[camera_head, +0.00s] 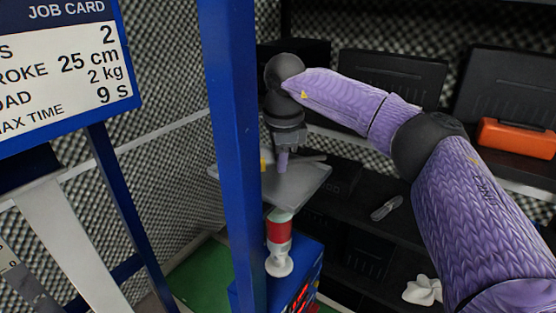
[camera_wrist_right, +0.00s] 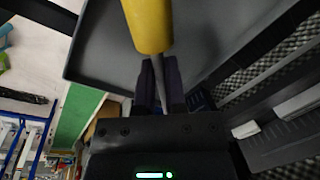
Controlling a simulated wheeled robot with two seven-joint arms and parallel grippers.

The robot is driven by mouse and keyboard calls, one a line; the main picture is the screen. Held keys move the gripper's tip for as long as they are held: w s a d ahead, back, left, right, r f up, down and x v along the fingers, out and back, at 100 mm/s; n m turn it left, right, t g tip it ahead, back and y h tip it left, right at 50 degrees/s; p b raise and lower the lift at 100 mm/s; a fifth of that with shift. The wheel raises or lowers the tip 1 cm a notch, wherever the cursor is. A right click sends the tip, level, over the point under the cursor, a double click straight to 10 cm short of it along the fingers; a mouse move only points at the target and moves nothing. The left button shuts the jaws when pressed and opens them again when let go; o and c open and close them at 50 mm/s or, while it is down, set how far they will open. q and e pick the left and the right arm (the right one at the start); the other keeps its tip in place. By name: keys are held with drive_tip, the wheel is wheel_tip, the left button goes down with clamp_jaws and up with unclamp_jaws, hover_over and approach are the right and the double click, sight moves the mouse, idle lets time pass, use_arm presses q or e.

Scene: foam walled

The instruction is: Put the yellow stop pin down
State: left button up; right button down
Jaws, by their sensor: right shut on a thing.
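The yellow stop pin (camera_wrist_right: 147,25) has a thick yellow body and a thin grey rod that runs down between the fingers of my right gripper (camera_wrist_right: 160,88). The fingers are shut on the rod. In the head view my right gripper (camera_head: 283,163) points down over a grey tray-like plate (camera_head: 308,188), and only a small yellow bit of the pin (camera_head: 263,162) shows beside it. The plate also shows in the right wrist view (camera_wrist_right: 215,28). I cannot tell whether the pin touches the plate. My left gripper is not in view.
A blue post (camera_head: 236,150) stands just left of the plate. A red and white cylinder (camera_head: 279,245) is below the plate. Dark shelves with black cases and an orange case (camera_head: 515,138) lie behind and right. A job card (camera_head: 65,65) is at upper left.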

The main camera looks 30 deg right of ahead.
drive_tip(key=shift+w+f, duration=0.1)
drive_tip(key=shift+f, duration=0.35)
drive_tip(key=shift+f, duration=0.55)
drive_tip(key=c, duration=0.7)
unclamp_jaws()
drive_tip(key=shift+f, duration=0.1)
wheel_tip(320, 180, up, 13)
drive_tip(key=s, duration=0.2)
drive_tip(key=shift+a, duration=0.45)
